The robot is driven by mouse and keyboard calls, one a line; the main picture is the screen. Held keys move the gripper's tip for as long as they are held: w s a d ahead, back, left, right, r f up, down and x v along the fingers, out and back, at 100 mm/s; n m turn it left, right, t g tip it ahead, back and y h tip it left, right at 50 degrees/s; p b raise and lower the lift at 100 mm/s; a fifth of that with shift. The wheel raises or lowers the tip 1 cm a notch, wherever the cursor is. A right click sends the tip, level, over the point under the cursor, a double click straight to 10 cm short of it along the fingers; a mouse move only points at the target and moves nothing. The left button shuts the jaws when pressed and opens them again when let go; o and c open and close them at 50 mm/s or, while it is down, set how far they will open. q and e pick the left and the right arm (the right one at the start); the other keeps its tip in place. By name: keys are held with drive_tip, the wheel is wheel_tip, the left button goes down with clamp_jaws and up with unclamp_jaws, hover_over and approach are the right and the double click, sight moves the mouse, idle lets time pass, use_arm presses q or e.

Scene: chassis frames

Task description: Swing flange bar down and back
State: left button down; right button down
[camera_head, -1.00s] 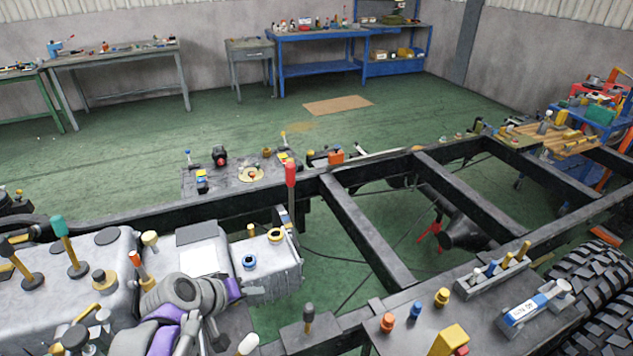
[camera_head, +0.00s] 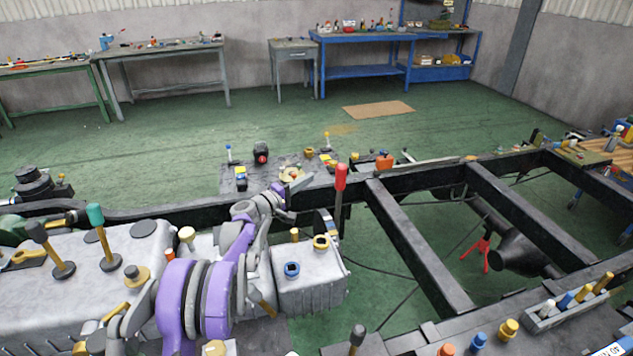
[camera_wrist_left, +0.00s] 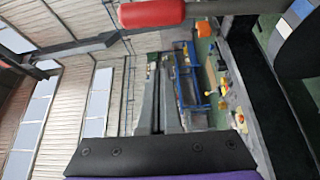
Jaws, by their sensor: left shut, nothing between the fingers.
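In the left wrist view the shut fingers (camera_wrist_left: 158,95) point up the picture, and the red grip (camera_wrist_left: 150,13) lies across the top, beyond the fingertips. My right gripper is not in view.
The black chassis frame (camera_head: 415,245) spans the right side. A grey housing (camera_head: 310,283) with blue and yellow rings sits below the lever. Tools stand upright on the left block, including a green-handled one (camera_head: 96,217). A parts plate (camera_head: 270,180) lies behind the gripper.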

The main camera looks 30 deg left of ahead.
use_arm(q)
drive_tip(key=w+d, duration=0.4)
drive_tip(key=w, duration=0.1)
drive_tip(key=shift+w+d, duration=0.35)
drive_tip(key=shift+d, duration=0.05)
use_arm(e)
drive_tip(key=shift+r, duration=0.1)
use_arm(q)
drive_tip(key=shift+s+f, duration=0.1)
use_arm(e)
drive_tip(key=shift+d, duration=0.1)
